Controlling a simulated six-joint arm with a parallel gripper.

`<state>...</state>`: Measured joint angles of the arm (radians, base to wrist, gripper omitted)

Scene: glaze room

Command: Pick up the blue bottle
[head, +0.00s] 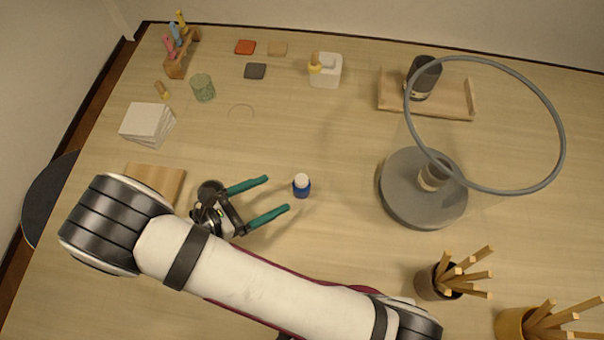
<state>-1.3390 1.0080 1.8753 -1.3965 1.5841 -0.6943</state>
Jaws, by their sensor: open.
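The blue bottle (302,189) has a white cap and stands upright near the middle of the table in the head view. My gripper (278,197) has two teal fingers, spread wide apart and empty. The fingers point right, toward the bottle. The bottle is just beyond the fingertips, nearer the upper one, and looks apart from both. I cannot tell the gripper's height above the table.
A grey turntable (405,203) stands right of the bottle, below a large grey ring (562,130). A wooden tray (455,103) holds a dark jar (424,78). Holders with wooden sticks (430,284) stand lower right. White tiles (146,122) lie left. The table above the bottle is clear.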

